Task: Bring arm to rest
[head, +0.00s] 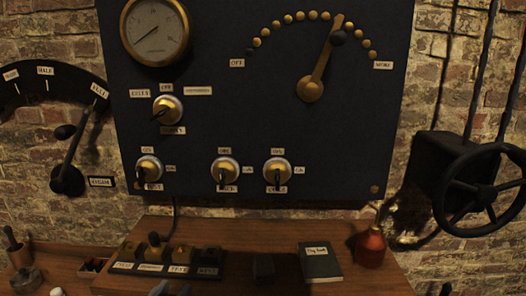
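Only the grey tips of my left gripper (171,290) show, at the bottom edge of the head view, in front of the row of labelled blocks on the desk. The two tips look apart, with nothing seen between them. The rest of my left arm is cut off by the frame.
A wooden desk (220,235) holds labelled switch blocks (165,258), a dark block (263,267), a green book (320,262) and a red bottle (370,247). Behind stands a dark panel (230,110) with a gauge, knobs and a brass lever (320,68). A handwheel (485,190) is at right.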

